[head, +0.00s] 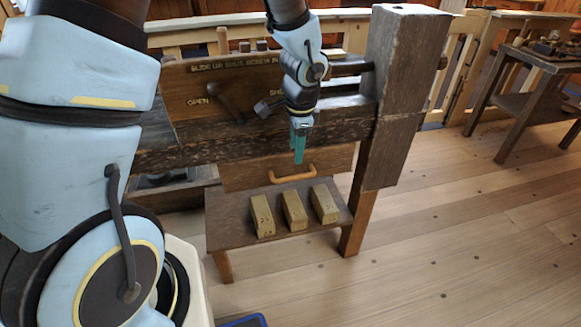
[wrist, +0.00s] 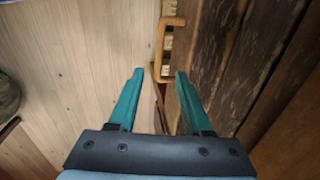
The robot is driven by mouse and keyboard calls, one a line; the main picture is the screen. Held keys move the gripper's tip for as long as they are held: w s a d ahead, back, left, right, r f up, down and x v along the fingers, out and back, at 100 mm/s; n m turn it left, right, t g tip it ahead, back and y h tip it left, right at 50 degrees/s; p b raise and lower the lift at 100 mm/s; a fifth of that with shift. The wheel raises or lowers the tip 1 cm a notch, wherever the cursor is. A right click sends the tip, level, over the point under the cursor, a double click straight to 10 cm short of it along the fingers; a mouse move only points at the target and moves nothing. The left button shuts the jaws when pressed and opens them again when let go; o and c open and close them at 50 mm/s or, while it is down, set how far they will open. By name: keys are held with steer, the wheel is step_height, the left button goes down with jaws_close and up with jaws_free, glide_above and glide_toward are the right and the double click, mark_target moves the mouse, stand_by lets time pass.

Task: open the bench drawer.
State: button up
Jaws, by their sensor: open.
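The bench drawer (head: 240,174) has a brown wooden front below the dark bench beam. Its front carries a tan handle (head: 292,176), shaped like a flat bar with two legs. In the wrist view the handle (wrist: 160,48) shows ahead of the fingertips, near the top centre. My gripper (head: 299,155) has teal fingers and hangs above the handle in the head view. In the wrist view my gripper (wrist: 159,72) is open and empty, with the fingers apart and the handle beyond them. I cannot tell exactly how far the drawer stands out.
A low shelf (head: 222,228) under the drawer holds several tan blocks (head: 294,208). A thick wooden post (head: 397,90) and its leg stand at the right of the drawer. The wood floor (head: 460,240) at the right is clear. Another bench (head: 533,60) stands farther back.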

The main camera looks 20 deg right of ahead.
mark_target(294, 176)
steer(key=f, duration=0.3)
steer(key=w+f, duration=0.1)
steer(key=f, duration=0.6)
steer(key=shift+w+d, duration=0.1)
steer(key=shift+w, duration=0.3)
jaws_close()
stand_by(0.9)
